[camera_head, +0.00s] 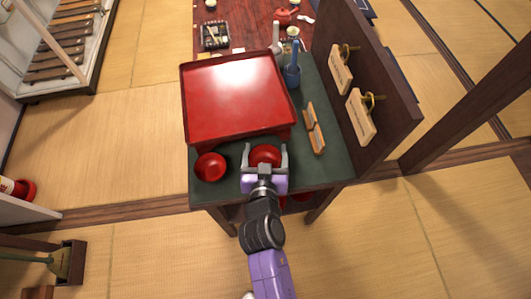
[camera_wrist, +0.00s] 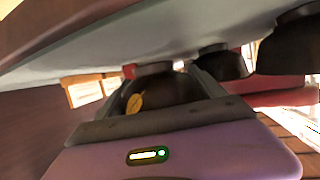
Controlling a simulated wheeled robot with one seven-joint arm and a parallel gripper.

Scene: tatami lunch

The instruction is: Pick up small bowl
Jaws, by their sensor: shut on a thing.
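A small red bowl (camera_head: 265,154) is at the front of the dark green tabletop, between the two fingers of my gripper (camera_head: 264,150). My gripper is shut on this bowl, with one finger on each side. In the wrist view the bowl's dark outer side (camera_wrist: 160,95) with a gold leaf mark shows between the fingers. I cannot tell whether the bowl touches the tabletop. A second small red bowl (camera_head: 210,167) stands to the left, apart from my gripper.
A large red tray (camera_head: 237,95) lies just behind the bowls. A dark upright panel (camera_head: 385,100) with hanging wooden tags edges the table's right side.

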